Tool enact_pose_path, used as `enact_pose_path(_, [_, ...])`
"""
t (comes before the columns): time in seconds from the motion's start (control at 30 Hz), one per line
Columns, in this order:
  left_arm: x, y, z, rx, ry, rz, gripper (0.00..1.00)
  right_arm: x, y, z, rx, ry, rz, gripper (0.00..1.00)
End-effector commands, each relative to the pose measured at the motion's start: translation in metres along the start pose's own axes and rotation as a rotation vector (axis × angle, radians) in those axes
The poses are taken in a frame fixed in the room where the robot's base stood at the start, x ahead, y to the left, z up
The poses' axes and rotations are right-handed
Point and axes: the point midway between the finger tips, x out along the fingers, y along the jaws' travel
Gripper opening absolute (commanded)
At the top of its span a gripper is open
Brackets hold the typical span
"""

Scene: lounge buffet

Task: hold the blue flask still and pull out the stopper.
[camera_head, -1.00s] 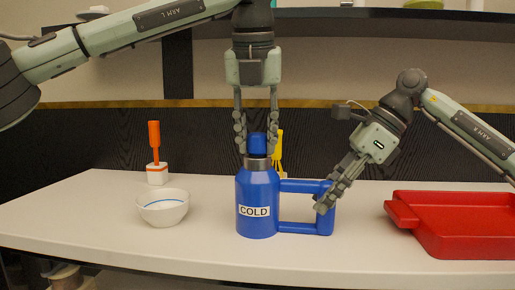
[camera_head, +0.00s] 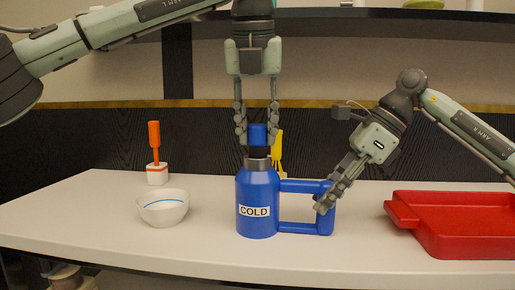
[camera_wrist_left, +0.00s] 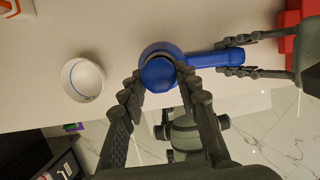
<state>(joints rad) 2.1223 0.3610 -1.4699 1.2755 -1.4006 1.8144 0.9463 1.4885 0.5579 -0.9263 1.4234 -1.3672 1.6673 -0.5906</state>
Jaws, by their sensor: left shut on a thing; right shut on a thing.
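The blue flask (camera_head: 257,190), labelled COLD, stands upright on the counter with its handle (camera_head: 300,228) to the right. My left gripper (camera_head: 257,132) points down from above and is shut on the blue stopper (camera_head: 257,140). The stopper sits raised above the flask's grey neck (camera_head: 257,163), with a narrower grey part showing between; I cannot tell whether its lower end is still inside. The left wrist view shows the stopper (camera_wrist_left: 159,75) between the fingers. My right gripper (camera_head: 326,202) is shut on the upright outer part of the handle.
A white bowl (camera_head: 162,210) with a blue line stands left of the flask. An orange-handled tool in a white holder (camera_head: 157,174) is behind it. A yellow item (camera_head: 279,150) is behind the flask. A red tray (camera_head: 460,235) lies at the right.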

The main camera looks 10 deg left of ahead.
Motion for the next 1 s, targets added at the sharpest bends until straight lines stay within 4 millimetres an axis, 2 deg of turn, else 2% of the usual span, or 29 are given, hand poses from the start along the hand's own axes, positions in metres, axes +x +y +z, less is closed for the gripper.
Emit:
enact_pose_path(0.03, [0.0, 0.0, 0.0, 0.0, 0.0, 0.0, 0.0, 0.005, -0.001, -0.007, 0.009, 0.014, 0.005, 0.0])
enact_pose_path(0.17, [-0.002, 0.0, 0.001, -0.001, -0.001, 0.0, 0.0, 0.005, -0.001, -0.007, 0.009, 0.014, 0.005, 0.0])
enact_pose_path(1.0, [-0.047, 0.0, 0.015, -0.001, 0.0, 0.001, 0.0, 0.005, -0.001, -0.007, 0.008, 0.014, 0.005, 0.0])
